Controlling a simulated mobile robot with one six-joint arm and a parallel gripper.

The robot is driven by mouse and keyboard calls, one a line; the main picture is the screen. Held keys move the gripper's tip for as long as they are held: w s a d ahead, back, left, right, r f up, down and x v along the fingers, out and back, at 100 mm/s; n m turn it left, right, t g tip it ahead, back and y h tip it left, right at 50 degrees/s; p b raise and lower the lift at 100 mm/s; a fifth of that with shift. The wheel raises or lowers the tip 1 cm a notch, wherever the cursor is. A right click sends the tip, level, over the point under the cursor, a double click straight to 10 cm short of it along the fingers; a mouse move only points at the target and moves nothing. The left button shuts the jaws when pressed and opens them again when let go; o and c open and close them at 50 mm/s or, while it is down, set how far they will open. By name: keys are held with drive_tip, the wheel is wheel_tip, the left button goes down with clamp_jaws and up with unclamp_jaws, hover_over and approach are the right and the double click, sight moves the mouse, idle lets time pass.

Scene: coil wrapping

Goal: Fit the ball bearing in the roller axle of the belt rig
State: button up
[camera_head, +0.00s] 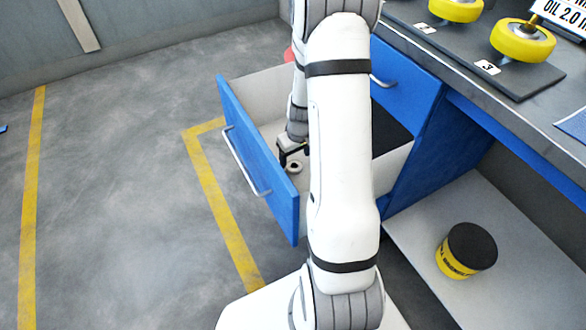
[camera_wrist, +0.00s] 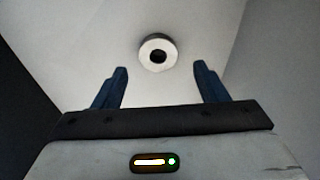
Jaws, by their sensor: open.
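The ball bearing (camera_wrist: 146,53), a light ring with a dark hole, lies on the pale drawer floor; in the head view the bearing (camera_head: 294,167) is in the open drawer, beside my gripper. My gripper (camera_wrist: 162,82) is open and empty, its two blue fingers apart, with the bearing ahead of the gap between them and not between the tips. In the head view my gripper (camera_head: 291,152) is reaching down into the drawer, partly hidden by my arm. Yellow rollers (camera_head: 523,42) stand on a dark plate on the bench; I cannot make out their axles clearly.
The blue drawer front (camera_head: 262,168) with its handle stands at the left, and drawer walls surround my gripper. A dark area lies in the drawer's right part. A black and yellow tub (camera_head: 466,251) stands on the lower shelf. The floor at left is clear.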

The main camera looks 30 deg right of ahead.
sight(295, 163)
drive_tip(key=f, duration=0.1)
drive_tip(key=f+b, duration=0.1)
drive_tip(key=f, duration=0.1)
drive_tip(key=f+b, duration=0.1)
drive_tip(key=shift+w+d+f, duration=0.1)
drive_tip(key=shift+w+f, duration=0.2)
drive_tip(key=shift+f, duration=0.1)
drive_tip(key=shift+r, duration=0.1)
drive_tip(key=c, duration=1.1)
